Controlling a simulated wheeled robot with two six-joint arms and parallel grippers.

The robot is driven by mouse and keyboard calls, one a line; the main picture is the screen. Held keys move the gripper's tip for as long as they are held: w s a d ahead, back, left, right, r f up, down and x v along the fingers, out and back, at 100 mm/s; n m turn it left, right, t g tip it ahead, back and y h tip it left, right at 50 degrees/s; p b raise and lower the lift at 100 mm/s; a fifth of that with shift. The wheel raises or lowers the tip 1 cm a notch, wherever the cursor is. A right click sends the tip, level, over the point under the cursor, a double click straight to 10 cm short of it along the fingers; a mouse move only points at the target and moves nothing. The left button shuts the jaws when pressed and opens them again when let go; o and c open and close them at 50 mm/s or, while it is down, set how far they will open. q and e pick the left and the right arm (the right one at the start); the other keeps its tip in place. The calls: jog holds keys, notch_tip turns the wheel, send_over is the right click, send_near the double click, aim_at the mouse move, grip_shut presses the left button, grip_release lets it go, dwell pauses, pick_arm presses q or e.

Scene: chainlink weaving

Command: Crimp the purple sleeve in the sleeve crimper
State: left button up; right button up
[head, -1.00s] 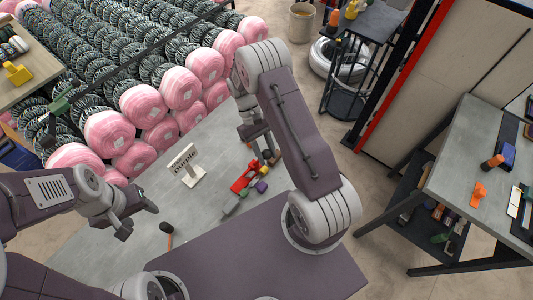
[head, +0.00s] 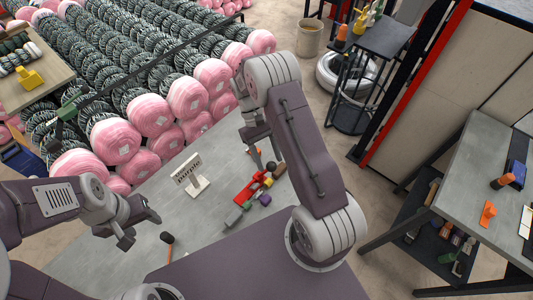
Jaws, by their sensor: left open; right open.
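A small purple sleeve (head: 264,199) lies on the grey table at the near right end of a red tool (head: 251,188), which looks like the sleeve crimper. I cannot tell whether the sleeve is in it. A white sign reading "purple" (head: 188,176) stands to the left of the tool. My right gripper (head: 258,140) is open above and behind the red tool, partly hidden by its own arm. My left gripper (head: 139,229) is open and empty over the table's left part, well apart from the sleeve.
By the red tool lie a grey-green block (head: 233,216), a yellow piece (head: 267,182) and a brown cylinder (head: 279,170). A black-handled tool (head: 167,239) lies near my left gripper. Pink-wrapped coils (head: 115,141) line the table's far side. A second table (head: 455,190) stands at right.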

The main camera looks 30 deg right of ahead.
jog(key=b+v, duration=0.1)
jog(key=v, duration=0.5)
jog(key=shift+w, duration=0.1)
